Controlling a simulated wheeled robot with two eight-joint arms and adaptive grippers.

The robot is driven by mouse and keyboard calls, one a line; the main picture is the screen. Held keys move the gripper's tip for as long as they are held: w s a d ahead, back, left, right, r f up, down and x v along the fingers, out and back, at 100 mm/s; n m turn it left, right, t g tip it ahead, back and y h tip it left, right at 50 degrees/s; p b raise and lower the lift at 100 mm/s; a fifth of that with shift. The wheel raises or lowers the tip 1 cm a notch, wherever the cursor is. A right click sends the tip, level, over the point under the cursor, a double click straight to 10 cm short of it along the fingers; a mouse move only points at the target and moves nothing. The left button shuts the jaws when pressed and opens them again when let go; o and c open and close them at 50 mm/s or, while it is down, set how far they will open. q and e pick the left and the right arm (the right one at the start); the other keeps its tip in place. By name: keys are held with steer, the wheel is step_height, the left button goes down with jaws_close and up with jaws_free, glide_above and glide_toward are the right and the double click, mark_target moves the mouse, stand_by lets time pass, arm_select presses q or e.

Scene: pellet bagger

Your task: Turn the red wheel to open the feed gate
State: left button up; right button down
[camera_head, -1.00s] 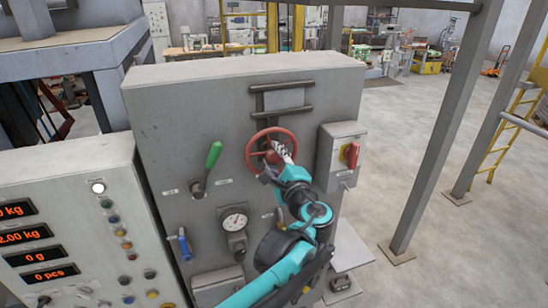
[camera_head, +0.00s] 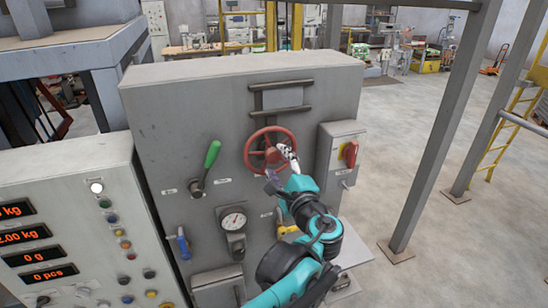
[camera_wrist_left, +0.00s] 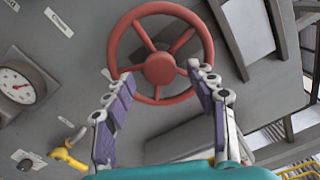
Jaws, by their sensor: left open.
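The red wheel (camera_head: 257,138) is mounted on the front of the grey cabinet, and most of its rim shows. It fills the upper middle of the left wrist view (camera_wrist_left: 160,9), with its spokes and hub in plain sight. My left gripper (camera_head: 279,160) is in front of the wheel's lower right part. In the left wrist view the fingers of my left gripper (camera_wrist_left: 158,72) are spread wide, near the lower left and right of the rim, with nothing held between them. I cannot tell whether a fingertip touches the rim. My right gripper is in neither view.
A green-handled lever (camera_head: 211,155) and a pressure gauge (camera_head: 233,222) are left of the wheel. A red rotary switch (camera_head: 351,153) on a grey box is to its right. A yellow-handled valve (camera_wrist_left: 66,158) is below. A grey post (camera_head: 445,130) stands farther right.

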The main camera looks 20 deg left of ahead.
arm_select(q)
steer(key=v, duration=0.8)
steer(key=shift+d, duration=0.1)
steer(key=s+a+f+n+g+h+b, duration=0.1)
steer(key=s+a+f+n+g+b, duration=0.2)
steer(key=f, duration=0.6)
steer(key=s+a+f+n+g+h+b, duration=0.1)
steer(key=s+a+f+n+b, duration=0.1)
steer(key=a+f+b, duration=0.45)
steer(key=s+a+f+n+g+h+b, duration=0.1)
steer(key=s+f+n+g+b, duration=0.15)
steer(key=f, duration=0.85)
steer(key=s+d+f+n+h+b, duration=0.1)
steer(key=s+f+n+h+b, duration=0.1)
steer(key=f, duration=0.4)
steer(key=s+d+f+n+g+h+b, duration=0.1)
steer(key=s+f+n+h+b, duration=0.1)
steer(key=f+b, duration=0.3)
steer(key=s+d+f+n+h+b, duration=0.1)
steer(key=s+f+n+h+b, duration=0.2)
steer(key=f, duration=0.5)
steer(key=shift+s+d+f+n+b, duration=0.3)
steer(key=shift+s+f+n+b, duration=0.1)
steer(key=shift+s+n+b, duration=0.4)
